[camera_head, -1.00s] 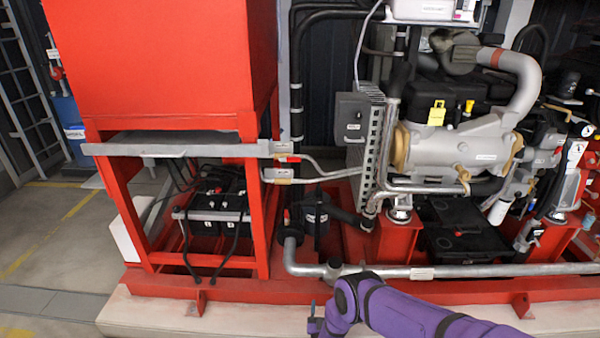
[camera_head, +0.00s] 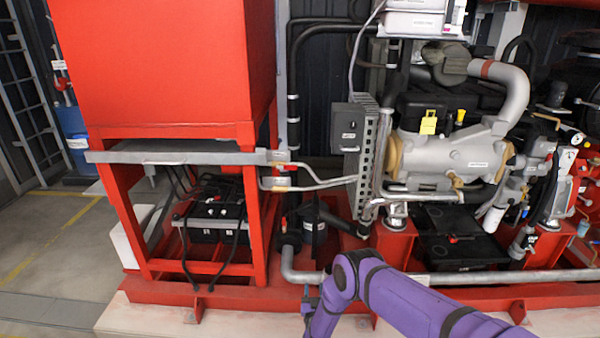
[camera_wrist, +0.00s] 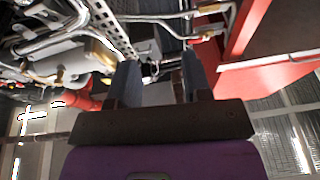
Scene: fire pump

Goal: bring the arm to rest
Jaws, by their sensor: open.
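My purple arm (camera_head: 405,298) reaches in from the lower right in the head view, bent at an elbow in front of the red base frame. In that view its end runs down toward the bottom edge, and the fingertips cannot be made out. In the wrist view my gripper (camera_wrist: 158,75) shows two dark fingers set apart with a gap between them. Nothing is held between them. The pump machinery shows beyond the fingers, and I see no contact with it.
A red frame (camera_head: 262,225) with black batteries (camera_head: 215,208) stands at left. A grey engine (camera_head: 455,155) sits at right. A grey pipe (camera_head: 530,277) runs low behind my arm. Open floor (camera_head: 45,240) lies at the far left.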

